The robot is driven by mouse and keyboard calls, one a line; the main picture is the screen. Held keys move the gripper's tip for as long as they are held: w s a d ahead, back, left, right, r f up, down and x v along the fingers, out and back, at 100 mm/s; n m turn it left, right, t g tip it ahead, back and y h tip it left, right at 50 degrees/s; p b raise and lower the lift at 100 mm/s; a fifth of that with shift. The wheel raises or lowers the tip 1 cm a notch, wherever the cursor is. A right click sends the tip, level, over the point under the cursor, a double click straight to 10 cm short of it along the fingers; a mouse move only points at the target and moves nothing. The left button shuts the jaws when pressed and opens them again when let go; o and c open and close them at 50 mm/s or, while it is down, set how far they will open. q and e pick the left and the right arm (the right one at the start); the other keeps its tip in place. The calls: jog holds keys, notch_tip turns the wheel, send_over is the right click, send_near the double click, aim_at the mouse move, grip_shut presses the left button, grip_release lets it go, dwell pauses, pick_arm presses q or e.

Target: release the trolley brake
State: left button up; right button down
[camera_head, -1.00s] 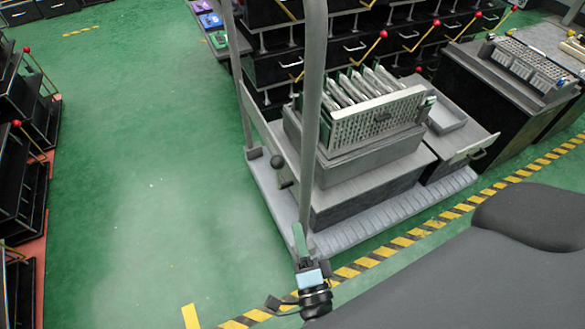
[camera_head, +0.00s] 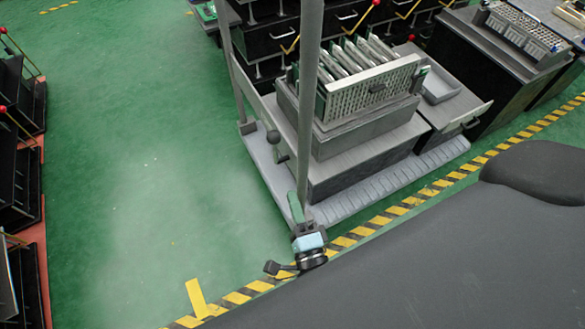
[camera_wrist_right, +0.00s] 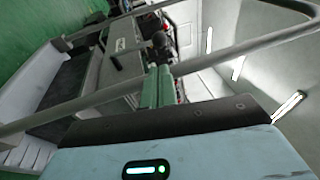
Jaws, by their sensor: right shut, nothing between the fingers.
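The grey trolley (camera_head: 375,187) stands in the middle of the head view, with a tall tube frame at its near end. A short lever with a black ball knob (camera_head: 273,137) rises low at that end and looks like the brake. My right gripper (camera_head: 296,207) has green fingers and is shut and empty, below and slightly right of the knob in the picture, near the tube's foot. In the right wrist view the dark knob (camera_wrist_right: 160,40) appears just beyond the closed fingertips (camera_wrist_right: 159,68); I cannot tell whether they touch. My left gripper is not in view.
The trolley carries grey boxes and a perforated rack (camera_head: 368,95). Its upright tube (camera_head: 308,100) stands close to my right gripper. Black drawer units with red-knobbed levers stand behind and at the left. Green floor (camera_head: 150,170) is clear left of the trolley.

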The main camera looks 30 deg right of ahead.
send_near(276, 143)
jog(key=x, duration=0.5)
jog(key=shift+w, duration=0.2)
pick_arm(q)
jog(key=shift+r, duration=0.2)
pick_arm(e)
jog(key=shift+x, duration=0.75)
pick_arm(q)
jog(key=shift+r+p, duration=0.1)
jog(key=shift+p, duration=0.2)
